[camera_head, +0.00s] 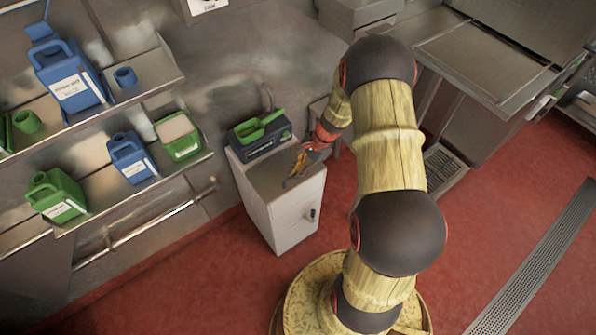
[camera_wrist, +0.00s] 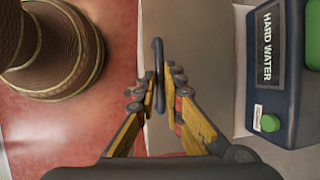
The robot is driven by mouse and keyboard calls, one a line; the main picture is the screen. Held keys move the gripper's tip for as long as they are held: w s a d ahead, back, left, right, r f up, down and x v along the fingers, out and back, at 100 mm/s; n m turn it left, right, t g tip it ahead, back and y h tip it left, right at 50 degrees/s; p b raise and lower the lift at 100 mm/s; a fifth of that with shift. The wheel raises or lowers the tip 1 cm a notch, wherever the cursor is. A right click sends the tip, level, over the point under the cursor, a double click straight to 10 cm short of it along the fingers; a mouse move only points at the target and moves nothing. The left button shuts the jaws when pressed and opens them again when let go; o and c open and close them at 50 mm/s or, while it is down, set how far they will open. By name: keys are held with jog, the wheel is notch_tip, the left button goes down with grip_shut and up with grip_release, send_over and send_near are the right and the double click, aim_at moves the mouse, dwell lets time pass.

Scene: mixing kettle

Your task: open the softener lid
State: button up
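The water softener (camera_head: 286,217) is a pale cabinet standing by the wall. Its grey top lid (camera_head: 262,179) lies flat on the cabinet and also shows in the wrist view (camera_wrist: 205,60). A thin dark handle (camera_wrist: 158,60) runs along the lid near its edge in the wrist view. My gripper (camera_head: 295,174) is over the front part of the lid. In the wrist view its fingertips (camera_wrist: 160,75) are close together, one on each side of the handle, and appear shut on it. The fingers hide part of the handle.
A dark box labelled HARD WATER (camera_wrist: 262,80) with a green top stands at the back of the cabinet. A dark knob (camera_head: 312,215) is on the cabinet front. Shelves with blue and green jugs (camera_head: 130,157) are at left. Red floor (camera_head: 195,285) is open in front.

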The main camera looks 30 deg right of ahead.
grip_shut()
jog(key=shift+r, duration=0.1)
dwell(0.4)
